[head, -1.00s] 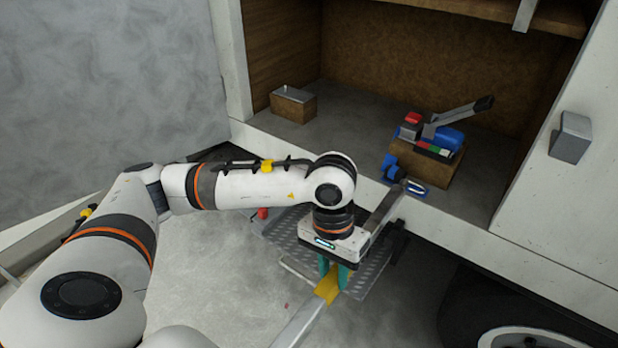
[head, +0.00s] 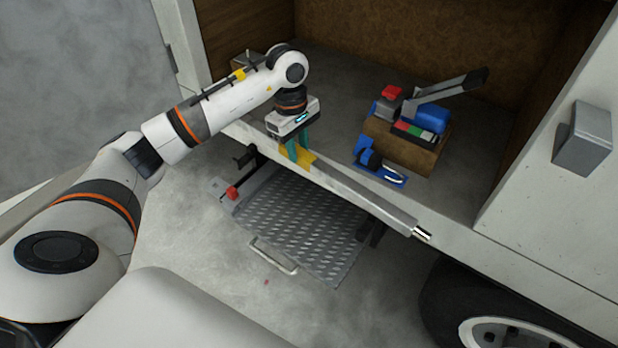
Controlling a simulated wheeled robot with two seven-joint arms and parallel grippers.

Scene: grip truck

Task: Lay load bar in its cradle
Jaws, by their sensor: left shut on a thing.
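The load bar (head: 365,194) is a long grey bar with a yellow band and a bright metal tip at its right end. My left gripper (head: 296,152) is shut on it at the yellow band, near the bar's left part. The bar slopes down to the right in front of the truck bed's edge; I cannot tell whether it touches anything there. A black bracket (head: 244,160) sticks out below the bed edge at left, and another (head: 376,234) shows under the bar at right. These may be the cradle. My right gripper is out of view.
A metal tread plate step (head: 300,226) with a handle hangs below the bar, with a red-knobbed part (head: 232,193) at its left. A wooden block (head: 398,150) with a ratchet and a blue strap (head: 380,172) stand on the bed (head: 330,75). A wheel (head: 500,325) is lower right.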

